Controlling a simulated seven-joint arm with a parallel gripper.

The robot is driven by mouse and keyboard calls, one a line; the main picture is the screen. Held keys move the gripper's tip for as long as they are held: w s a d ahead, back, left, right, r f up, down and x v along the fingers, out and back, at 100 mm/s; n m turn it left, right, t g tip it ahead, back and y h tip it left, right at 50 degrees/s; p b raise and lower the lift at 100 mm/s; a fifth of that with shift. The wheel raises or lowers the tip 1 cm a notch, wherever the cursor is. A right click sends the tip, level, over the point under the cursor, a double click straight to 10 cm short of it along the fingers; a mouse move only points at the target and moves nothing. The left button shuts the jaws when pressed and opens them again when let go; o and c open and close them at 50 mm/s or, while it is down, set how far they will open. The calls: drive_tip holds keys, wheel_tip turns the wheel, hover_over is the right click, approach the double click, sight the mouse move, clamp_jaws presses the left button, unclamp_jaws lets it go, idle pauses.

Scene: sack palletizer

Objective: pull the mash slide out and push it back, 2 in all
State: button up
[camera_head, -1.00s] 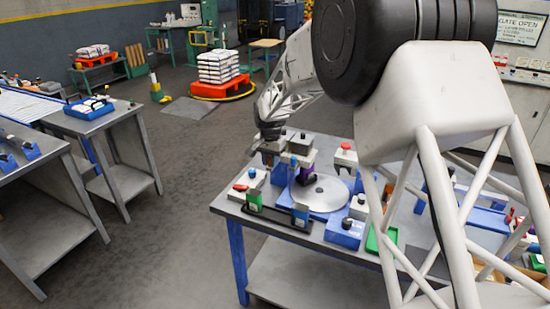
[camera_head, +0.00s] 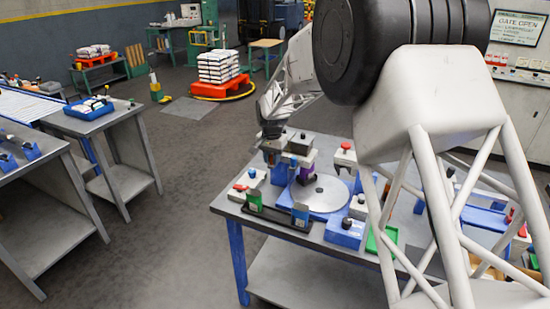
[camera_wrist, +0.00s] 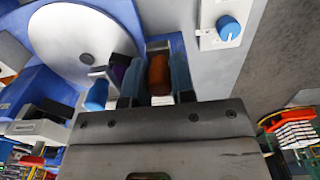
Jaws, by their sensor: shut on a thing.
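My gripper (camera_wrist: 154,82) is at the back left of the grey work table, next to the round plate. In the wrist view its two blue-grey fingers are closed on an orange-brown handle (camera_wrist: 158,74), which I take to be the mash slide's handle. The handle sits in line with a narrow blue-edged slot, by a light metal piece. How far out the slide is cannot be told. In the head view the gripper (camera_head: 272,157) is small and the handle is hard to make out.
A grey round plate (camera_head: 320,193) on a blue base lies right of the gripper; it also shows in the wrist view (camera_wrist: 84,42). A blue knob on a white box (camera_wrist: 228,27) is close by. A purple block (camera_head: 306,168) stands by the plate. A red-knob box (camera_head: 344,155) is farther right.

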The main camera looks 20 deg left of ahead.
drive_tip(key=shift+w, duration=0.9)
drive_tip(key=shift+s, duration=1.75)
drive_tip(key=shift+w, duration=1.75)
